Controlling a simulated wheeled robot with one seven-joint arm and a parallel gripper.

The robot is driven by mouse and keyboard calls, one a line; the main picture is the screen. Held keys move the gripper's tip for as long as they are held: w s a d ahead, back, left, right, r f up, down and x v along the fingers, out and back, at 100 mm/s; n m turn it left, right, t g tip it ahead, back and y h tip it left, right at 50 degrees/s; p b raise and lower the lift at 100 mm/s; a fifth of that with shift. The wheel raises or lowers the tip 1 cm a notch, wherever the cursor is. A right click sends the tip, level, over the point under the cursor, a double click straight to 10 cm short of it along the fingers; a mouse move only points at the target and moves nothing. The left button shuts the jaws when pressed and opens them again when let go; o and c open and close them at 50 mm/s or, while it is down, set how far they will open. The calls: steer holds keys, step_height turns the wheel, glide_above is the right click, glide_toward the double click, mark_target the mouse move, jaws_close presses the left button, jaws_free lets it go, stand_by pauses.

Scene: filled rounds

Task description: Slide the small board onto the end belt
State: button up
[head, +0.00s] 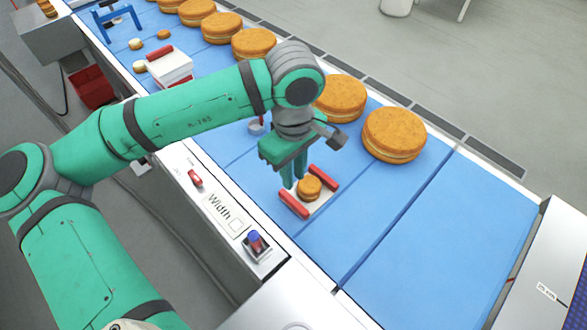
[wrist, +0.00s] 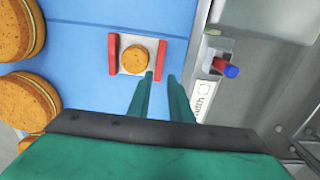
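The small board (head: 318,206) is a pale plate with a red bar handle on two opposite sides. It lies flat on the blue belt, with a small filled round (head: 309,188) on it; the board also shows in the wrist view (wrist: 123,70). The end belt (head: 440,250) is the bare blue section at the right, past a dark seam. My gripper (head: 293,178) points down at the board's far-left edge in the head view.
Large filled rounds (head: 394,135) line the belt's far side. A stack of white boards (head: 170,66), small rounds and a blue stand (head: 115,20) are farther up the belt. A panel with a blue-and-red knob (head: 257,241) borders the near side. The end belt is clear.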

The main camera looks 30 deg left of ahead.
mark_target(294, 201)
step_height(294, 201, down, 11)
steer(key=shift+r, duration=0.15)
stand_by(0.4)
jaws_close()
